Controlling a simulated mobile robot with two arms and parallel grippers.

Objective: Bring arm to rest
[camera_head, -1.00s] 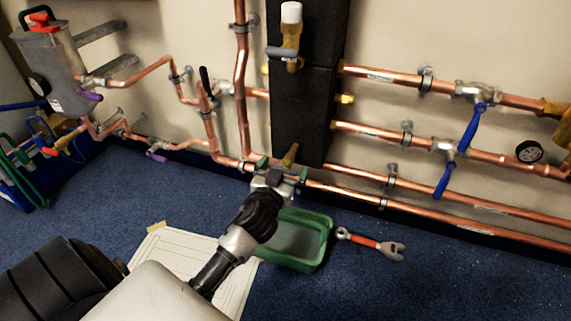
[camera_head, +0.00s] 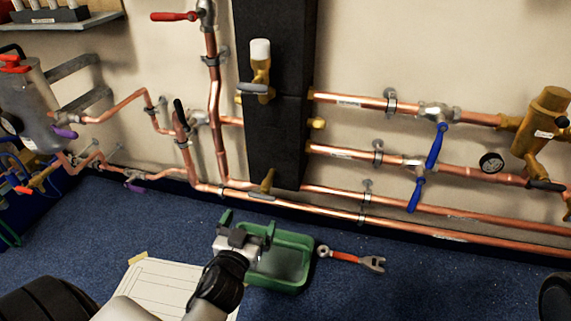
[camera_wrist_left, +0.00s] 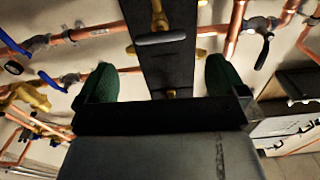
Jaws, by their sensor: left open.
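My left gripper (camera_head: 248,225) is in the lower middle of the head view, above the left end of the green tray (camera_head: 305,243). Its two green fingertips stand apart with nothing between them. In the left wrist view the green fingers of my left gripper (camera_wrist_left: 162,85) are also spread wide. The black insulated block (camera_wrist_left: 172,62) with a brass valve shows beyond them, apart from the fingers. My right gripper does not show in the head view; only a dark rounded shape is at the lower right edge.
Copper pipes (camera_head: 440,208) run along the wall, with blue-handled valves (camera_head: 436,147) at right. A wrench with a red handle (camera_head: 346,256) lies on the blue carpet right of the tray. White paper sheets (camera_head: 160,284) lie at lower left. The carpet right of the wrench is clear.

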